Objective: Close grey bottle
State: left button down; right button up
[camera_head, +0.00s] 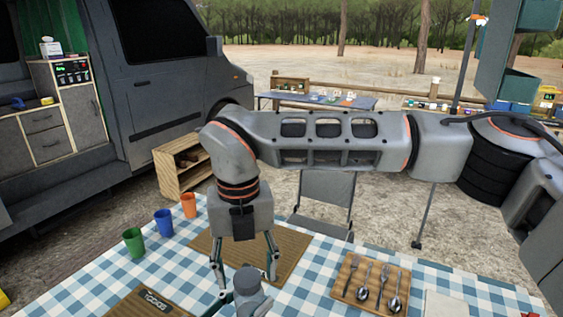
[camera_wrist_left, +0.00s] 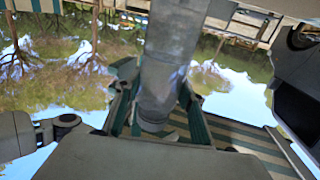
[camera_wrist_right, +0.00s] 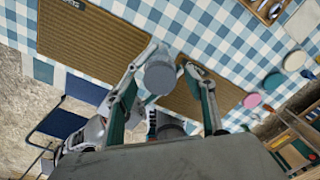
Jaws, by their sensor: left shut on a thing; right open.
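The grey bottle (camera_wrist_left: 170,50) is a smooth grey cylinder between the fingers of my left gripper (camera_wrist_left: 157,78), which is shut on it. In the head view the top of the bottle (camera_head: 250,284) shows at the bottom edge, above the table. My right gripper (camera_head: 247,276) points down, open, with its fingers either side of the bottle's top. In the right wrist view a round grey top (camera_wrist_right: 160,78) lies between the open fingers of my right gripper (camera_wrist_right: 172,62). I cannot tell whether this is a separate cap or whether it is seated.
The checked tablecloth (camera_head: 300,285) holds brown mats, green (camera_head: 133,241), blue (camera_head: 163,222) and orange (camera_head: 188,205) cups, and a wooden cutlery tray (camera_head: 345,272). A folding chair (camera_head: 325,197) stands behind the table. A van (camera_head: 165,80) is at the left.

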jog(key=n, duration=1.8)
jog(key=shift+n, duration=0.3)
jog(key=n, duration=0.9)
jog(key=shift+s+n, duration=0.1)
jog(key=shift+n, duration=0.5)
